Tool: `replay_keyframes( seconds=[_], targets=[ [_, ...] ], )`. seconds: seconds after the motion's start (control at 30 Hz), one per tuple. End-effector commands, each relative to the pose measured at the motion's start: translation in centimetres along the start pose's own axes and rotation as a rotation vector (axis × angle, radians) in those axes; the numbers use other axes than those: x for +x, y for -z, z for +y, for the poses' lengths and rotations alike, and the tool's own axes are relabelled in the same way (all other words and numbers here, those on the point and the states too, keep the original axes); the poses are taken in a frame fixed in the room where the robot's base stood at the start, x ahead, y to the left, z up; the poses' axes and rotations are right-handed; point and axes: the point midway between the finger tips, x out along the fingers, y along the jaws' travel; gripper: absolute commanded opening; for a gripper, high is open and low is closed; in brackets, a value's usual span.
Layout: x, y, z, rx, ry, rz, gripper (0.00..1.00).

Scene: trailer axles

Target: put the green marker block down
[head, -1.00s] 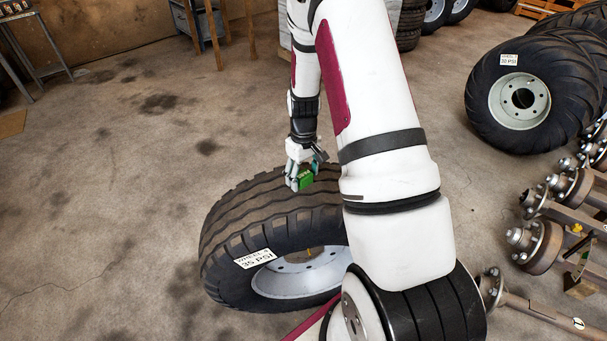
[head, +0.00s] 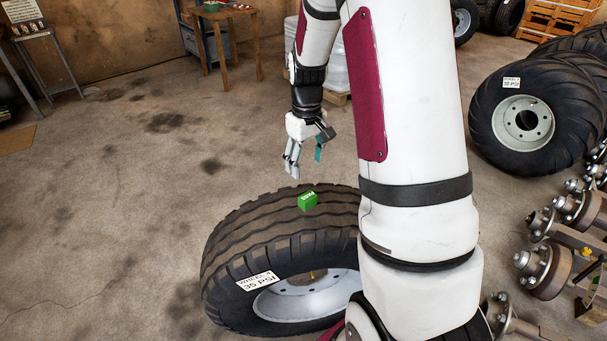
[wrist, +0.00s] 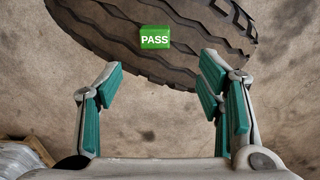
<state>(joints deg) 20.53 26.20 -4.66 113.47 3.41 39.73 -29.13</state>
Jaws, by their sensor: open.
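The green marker block (head: 308,201) rests on the tread of a large black tyre (head: 240,238) that carries a "WHEEL 4 35 PSI" label. In the wrist view the block (wrist: 155,37) shows the word "PASS" and lies on the tyre tread (wrist: 110,30), beyond my fingertips. My gripper (head: 304,160) is open and empty, above the block and apart from it.
Axles with hubs (head: 545,262) lie at the lower right. A wooden table (head: 222,20) is at the back. The floor on the left (head: 120,190) is clear.

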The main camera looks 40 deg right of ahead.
Motion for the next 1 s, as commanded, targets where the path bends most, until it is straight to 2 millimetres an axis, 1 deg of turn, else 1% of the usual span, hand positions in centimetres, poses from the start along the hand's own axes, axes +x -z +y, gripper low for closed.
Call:
replay_keyframes(
  seconds=[0.03, 0.07, 0.13, 0.2, 0.27, 0.3, 0.37, 0.4, 0.47, 0.5, 0.57, 0.6, 0.73, 0.8, 0.9, 1.0],
  targets=[
    [-1.7, -0.1, -0.9, -0.002, -0.004, 0.018, 0.61],
    [-2.6, -0.3, -1.6, -0.002, -0.006, 0.028, 0.61],
    [-5.3, -0.9, -3.3, -0.001, -0.012, 0.057, 0.61],
    [-8.0, -1.8, -5.2, 0.000, -0.016, 0.087, 0.61],
    [-10.1, -2.9, -6.8, 0.002, -0.020, 0.112, 0.61],
    [-11.3, -3.7, -7.8, 0.004, -0.021, 0.127, 0.61],
    [-13.1, -4.9, -9.3, 0.005, -0.024, 0.153, 0.61],
    [-14.2, -5.9, -10.3, 0.006, -0.025, 0.168, 0.61],
    [-15.6, -7.4, -11.7, 0.008, -0.026, 0.194, 0.61],
    [-16.5, -8.4, -12.6, 0.007, -0.026, 0.210, 0.61],
    [-17.6, -10.1, -13.8, 0.009, -0.026, 0.235, 0.61],
    [-18.3, -11.2, -14.6, 0.010, -0.026, 0.252, 0.61],
    [-19.8, -15.0, -16.8, 0.014, -0.024, 0.305, 0.61],
    [-20.2, -16.9, -17.7, 0.017, -0.022, 0.331, 0.61],
    [-20.4, -19.0, -18.6, 0.022, -0.019, 0.360, 0.61],
    [-20.4, -20.4, -19.1, 0.025, -0.016, 0.381, 0.61]
  ],
)
